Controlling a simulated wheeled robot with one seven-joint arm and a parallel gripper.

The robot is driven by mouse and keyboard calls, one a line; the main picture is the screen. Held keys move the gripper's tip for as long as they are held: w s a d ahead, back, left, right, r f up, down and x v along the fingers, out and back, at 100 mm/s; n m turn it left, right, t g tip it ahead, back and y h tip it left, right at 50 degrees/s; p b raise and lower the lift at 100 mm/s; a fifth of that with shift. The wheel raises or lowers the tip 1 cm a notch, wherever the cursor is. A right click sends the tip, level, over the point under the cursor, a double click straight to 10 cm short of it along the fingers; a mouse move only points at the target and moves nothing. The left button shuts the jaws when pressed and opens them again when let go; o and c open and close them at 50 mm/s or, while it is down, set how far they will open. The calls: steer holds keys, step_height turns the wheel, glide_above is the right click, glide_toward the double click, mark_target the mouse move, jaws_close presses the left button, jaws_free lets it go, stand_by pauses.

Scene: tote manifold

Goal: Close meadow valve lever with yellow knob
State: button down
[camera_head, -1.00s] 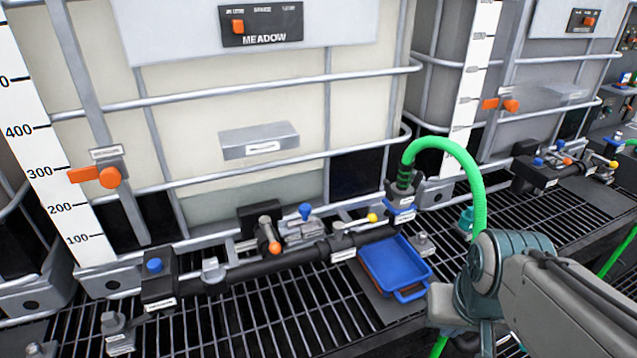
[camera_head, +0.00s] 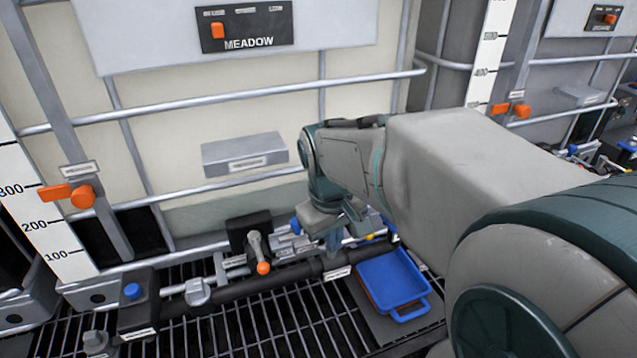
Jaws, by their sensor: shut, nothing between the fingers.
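The meadow tank stands behind a cage, with its MEADOW sign (camera_head: 246,28) at the top. The yellow knob (camera_head: 370,237) of the valve lever shows as a small spot on the pipe at the tank's foot, just right of my gripper. Most of its lever is hidden behind my gripper and wrist. My gripper (camera_head: 333,242) points down over the manifold, shut and empty, close to the lever; I cannot tell whether it touches it.
An orange-tipped lever (camera_head: 260,255) and a blue knob (camera_head: 295,226) lie left of my gripper. A blue tray (camera_head: 393,280) sits below the pipe (camera_head: 290,275). My arm hides the green hose area.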

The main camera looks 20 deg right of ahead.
mark_target(351, 240)
steer(key=w+d+n+g+p, duration=0.4)
steer(key=w+d, duration=0.5)
steer(key=w, duration=0.5)
steer(key=x, duration=1)
steer(key=shift+d+f+n+t+p, duration=0.2)
steer(key=shift+f+n+t+p, duration=0.05)
steer(key=shift+n+t+p, duration=0.15)
steer(key=shift+w+h, duration=0.15)
steer(key=shift+h, duration=0.15)
steer(key=shift+s+d+m, duration=0.2)
steer(key=shift+s+m, duration=0.4)
steer(key=shift+m, duration=0.2)
steer(key=shift+s+d+b, duration=0.1)
steer(key=shift+s+b, duration=0.2)
steer(key=shift+s, duration=0.15)
steer(key=shift+r, duration=0.15)
